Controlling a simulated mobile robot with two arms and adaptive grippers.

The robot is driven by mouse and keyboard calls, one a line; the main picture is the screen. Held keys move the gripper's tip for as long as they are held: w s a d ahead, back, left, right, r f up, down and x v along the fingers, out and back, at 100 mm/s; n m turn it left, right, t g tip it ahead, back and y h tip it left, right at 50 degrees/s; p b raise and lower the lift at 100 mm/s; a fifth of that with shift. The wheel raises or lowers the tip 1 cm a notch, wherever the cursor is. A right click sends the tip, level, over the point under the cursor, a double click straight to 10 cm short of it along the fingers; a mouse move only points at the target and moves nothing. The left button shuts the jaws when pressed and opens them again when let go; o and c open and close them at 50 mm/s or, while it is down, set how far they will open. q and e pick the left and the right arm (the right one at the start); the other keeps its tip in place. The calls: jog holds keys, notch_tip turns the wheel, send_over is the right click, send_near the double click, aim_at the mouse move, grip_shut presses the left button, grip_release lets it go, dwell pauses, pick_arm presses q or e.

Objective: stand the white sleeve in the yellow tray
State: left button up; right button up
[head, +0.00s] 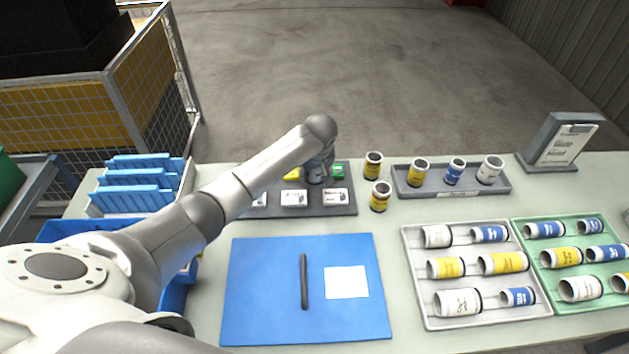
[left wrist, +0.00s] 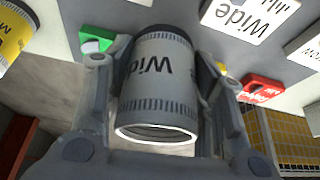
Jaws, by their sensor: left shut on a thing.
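My left gripper (head: 317,172) is over the dark board (head: 318,208) behind the blue mat. In the left wrist view it is shut on a white sleeve (left wrist: 158,88), greyish in shade, with a dark end and a label reading "Wide". The arm and gripper mostly hide this sleeve in the head view. I cannot tell whether it touches the board. No yellow tray shows clearly; a small yellow patch (head: 292,173) on the board is partly hidden by my arm. My right gripper is not in view.
White cards (head: 335,196) and a green piece (head: 338,170) are on the board. Two yellow-labelled sleeves (head: 380,196) stand just right of it. A grey rack (head: 452,192), a grey tray (head: 408,262) and a green tray (head: 518,238) hold sleeves. The blue mat (head: 262,290) bears a dark bar and white sheet.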

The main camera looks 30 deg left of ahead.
aim_at(314, 177)
pick_arm(q)
notch_tip(314, 177, down, 3)
jog(key=shift+f+b, duration=0.1)
jog(key=shift+b, duration=1.1)
jog(key=o, duration=1.4)
jog(key=shift+f, duration=0.1)
jog(key=shift+c, duration=0.2)
